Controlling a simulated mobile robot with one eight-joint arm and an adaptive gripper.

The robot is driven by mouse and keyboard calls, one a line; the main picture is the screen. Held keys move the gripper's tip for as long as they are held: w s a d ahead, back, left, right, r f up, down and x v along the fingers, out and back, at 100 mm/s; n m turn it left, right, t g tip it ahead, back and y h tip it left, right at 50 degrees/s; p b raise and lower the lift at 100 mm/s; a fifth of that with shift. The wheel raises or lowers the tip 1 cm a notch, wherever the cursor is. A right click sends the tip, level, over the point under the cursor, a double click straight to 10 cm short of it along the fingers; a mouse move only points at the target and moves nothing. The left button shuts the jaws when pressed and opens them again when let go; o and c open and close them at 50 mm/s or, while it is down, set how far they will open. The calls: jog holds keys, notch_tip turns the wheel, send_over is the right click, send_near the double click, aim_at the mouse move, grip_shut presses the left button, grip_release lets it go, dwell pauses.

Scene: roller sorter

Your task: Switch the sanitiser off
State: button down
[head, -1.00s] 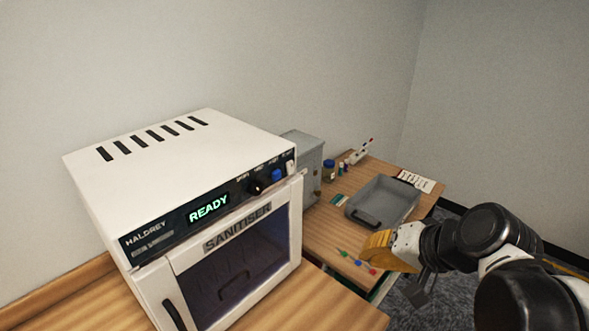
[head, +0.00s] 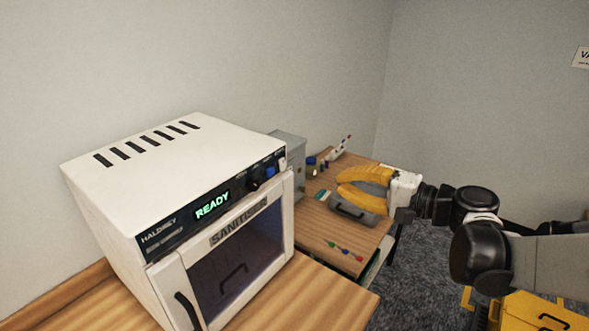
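The sanitiser (head: 180,175) is a white box-shaped machine on a wooden counter at the left of the head view. Its dark front panel shows a green READY display (head: 212,205). At the panel's right end are a black knob (head: 254,184), a blue button (head: 270,171) and a small white control at the edge, too small to make out clearly. Its door with a dark window is closed. My gripper (head: 345,188) has yellow fingers spread apart, open and empty. It points left toward the panel's right end, with a clear gap between, in front of the grey tray.
A grey metal box (head: 292,150) stands behind the sanitiser's right side. A lower wooden table (head: 325,232) holds a grey tray (head: 352,220), small bottles and several coloured pins (head: 345,248). A yellow case (head: 540,312) is on the floor at bottom right.

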aim_at(282, 164)
jog(key=b+x, duration=0.3)
jog(key=x, duration=1.1)
jog(key=shift+a, duration=0.1)
